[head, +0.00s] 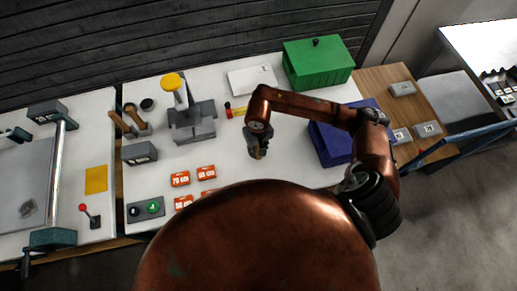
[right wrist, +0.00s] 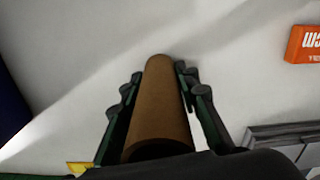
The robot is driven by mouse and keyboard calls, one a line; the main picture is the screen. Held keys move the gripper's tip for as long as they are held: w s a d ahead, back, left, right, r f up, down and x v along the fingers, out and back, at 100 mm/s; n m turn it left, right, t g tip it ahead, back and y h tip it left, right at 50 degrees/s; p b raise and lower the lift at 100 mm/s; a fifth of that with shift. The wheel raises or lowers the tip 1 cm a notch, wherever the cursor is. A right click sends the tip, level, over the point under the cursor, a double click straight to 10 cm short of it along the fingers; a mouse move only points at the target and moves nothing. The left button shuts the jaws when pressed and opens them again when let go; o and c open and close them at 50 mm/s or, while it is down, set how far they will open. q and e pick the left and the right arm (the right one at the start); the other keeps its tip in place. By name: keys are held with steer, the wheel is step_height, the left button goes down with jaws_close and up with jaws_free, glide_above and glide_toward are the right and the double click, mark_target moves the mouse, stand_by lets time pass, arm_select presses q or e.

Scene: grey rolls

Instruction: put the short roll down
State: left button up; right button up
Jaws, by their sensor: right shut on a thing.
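The short roll (right wrist: 158,105) is a plain brown tube in the right wrist view, its open near end facing the camera. My right gripper (right wrist: 160,75) is shut on it, with one finger along each side. In the head view my right gripper (head: 257,151) is over the white table (head: 285,165), right of the grey press. Only a small brown bit of the roll shows there. I cannot tell whether the roll touches the table. My left gripper is not in view.
A grey press with a yellow top (head: 190,118) stands left of the gripper. A blue bin (head: 340,143) is to the right and a green box (head: 317,62) behind. Orange cards (head: 206,172) lie front left. White tabletop around the gripper is clear.

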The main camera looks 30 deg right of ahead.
steer(key=shift+f, duration=0.15)
steer(key=o, duration=1.1)
steer(key=shift+c, duration=0.2)
